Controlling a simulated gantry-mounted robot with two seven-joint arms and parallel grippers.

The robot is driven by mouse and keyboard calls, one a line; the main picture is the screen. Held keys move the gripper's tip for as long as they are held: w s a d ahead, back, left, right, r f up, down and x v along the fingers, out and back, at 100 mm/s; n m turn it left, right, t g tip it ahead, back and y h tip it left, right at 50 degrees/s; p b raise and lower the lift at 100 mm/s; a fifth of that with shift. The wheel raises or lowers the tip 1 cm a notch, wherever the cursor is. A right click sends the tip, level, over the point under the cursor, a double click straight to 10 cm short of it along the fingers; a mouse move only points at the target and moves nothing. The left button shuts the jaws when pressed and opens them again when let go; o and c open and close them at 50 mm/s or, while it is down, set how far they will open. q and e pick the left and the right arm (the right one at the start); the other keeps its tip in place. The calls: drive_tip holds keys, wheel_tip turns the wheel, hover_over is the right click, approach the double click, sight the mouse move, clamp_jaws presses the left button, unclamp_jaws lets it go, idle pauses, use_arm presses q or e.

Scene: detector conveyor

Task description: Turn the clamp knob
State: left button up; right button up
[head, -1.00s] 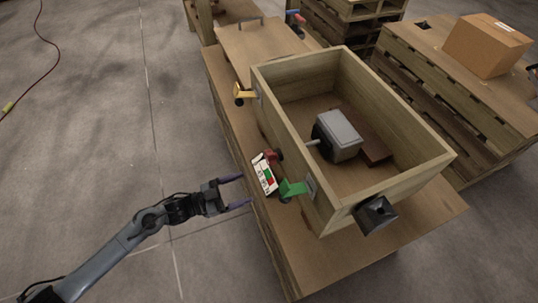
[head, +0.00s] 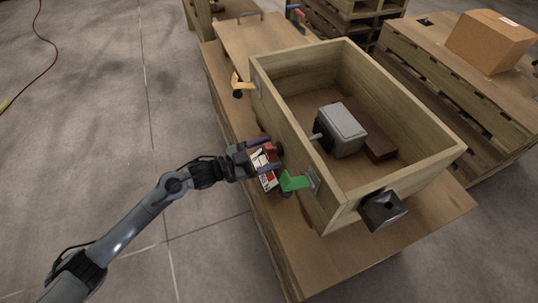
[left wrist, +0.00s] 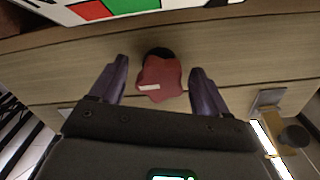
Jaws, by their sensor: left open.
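A red knob (head: 269,148) with a dark base and a pale stripe sits on the side wall of the wooden box (head: 293,165). I take it to be the clamp knob. In the left wrist view the red knob (left wrist: 158,78) shows between the two purple fingers of my left gripper (left wrist: 160,78), with a gap on each side. In the head view my left gripper (head: 276,151) is open beside the box wall, its fingers around the knob. My right gripper is not in view.
A white card with red and green patches (head: 268,180) and a green bracket (head: 293,181) are close to the gripper. A yellow bracket (head: 240,86) sits farther back. Inside the box is a grey device (head: 342,128).

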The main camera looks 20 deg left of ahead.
use_arm(q)
drive_tip(key=shift+w+d, duration=0.25)
drive_tip(key=shift+w, duration=0.05)
drive_tip(key=c, duration=1)
drive_tip(key=shift+m, duration=0.3)
